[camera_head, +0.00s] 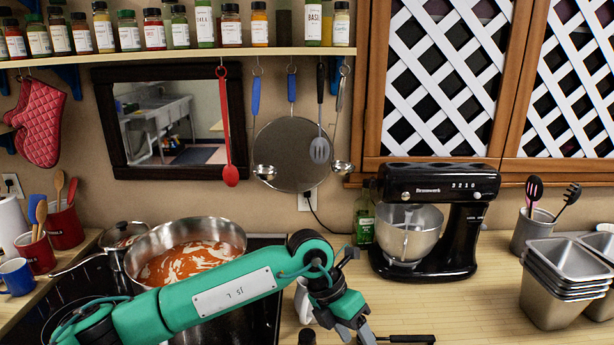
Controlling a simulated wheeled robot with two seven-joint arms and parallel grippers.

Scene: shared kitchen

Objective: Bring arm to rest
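My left arm, green with dark joints, reaches in from the lower left and crosses in front of the stove. My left gripper (356,333) hangs over the wooden counter (480,310) at the bottom middle and points down. Its two grey fingers look apart, with nothing seen between them; the tips are close to the bottom edge of the view. My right arm and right gripper do not show.
A large pot of red sauce (195,262) stands on the stove (265,310), partly behind my arm. A black stand mixer (440,220) and an oil bottle (365,222) are behind the gripper. Stacked metal pans (552,290) stand right. A black handle (408,339) lies beside the gripper.

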